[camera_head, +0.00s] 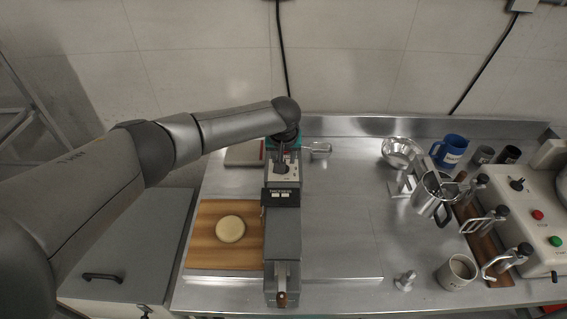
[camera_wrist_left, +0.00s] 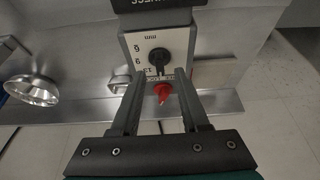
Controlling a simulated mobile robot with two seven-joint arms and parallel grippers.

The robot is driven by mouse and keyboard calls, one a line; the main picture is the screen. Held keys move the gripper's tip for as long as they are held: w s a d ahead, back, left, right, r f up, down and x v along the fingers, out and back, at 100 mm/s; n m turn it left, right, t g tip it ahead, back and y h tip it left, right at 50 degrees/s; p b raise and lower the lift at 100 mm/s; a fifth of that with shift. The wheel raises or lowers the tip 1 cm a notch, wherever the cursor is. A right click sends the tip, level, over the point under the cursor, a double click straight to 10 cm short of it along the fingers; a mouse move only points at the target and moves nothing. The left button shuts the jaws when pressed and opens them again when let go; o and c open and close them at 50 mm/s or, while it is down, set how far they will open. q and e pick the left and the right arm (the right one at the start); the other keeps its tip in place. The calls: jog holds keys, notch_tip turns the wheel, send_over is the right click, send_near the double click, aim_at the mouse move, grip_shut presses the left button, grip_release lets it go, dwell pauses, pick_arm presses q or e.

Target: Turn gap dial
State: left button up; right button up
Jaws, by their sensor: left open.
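The gap dial is a black round knob (camera_wrist_left: 158,62) on a white scale plate marked "mm" with numbers, in the left wrist view. In the head view the dial (camera_head: 281,168) sits on top of the narrow grey machine (camera_head: 283,240), behind its black label block (camera_head: 280,197). My left gripper (camera_wrist_left: 160,74) is open, its fingertips at either side of the dial's lower part; I cannot tell whether they touch it. In the head view my left gripper (camera_head: 282,155) reaches over the dial from behind. A red pointed part (camera_wrist_left: 162,92) shows between the fingers. My right gripper is out of view.
A pale dough disc (camera_head: 230,229) lies on a wooden board (camera_head: 200,250) left of the machine. The steel counter (camera_head: 340,220) is clear to its right. Farther right are a metal bowl (camera_head: 402,152), a blue mug (camera_head: 449,150), a steel pitcher (camera_head: 430,195) and a control box (camera_head: 520,200).

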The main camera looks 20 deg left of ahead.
pick_arm(q)
jog(key=shift+b+x, duration=0.5)
jog(key=shift+x, duration=0.95)
grip_shut()
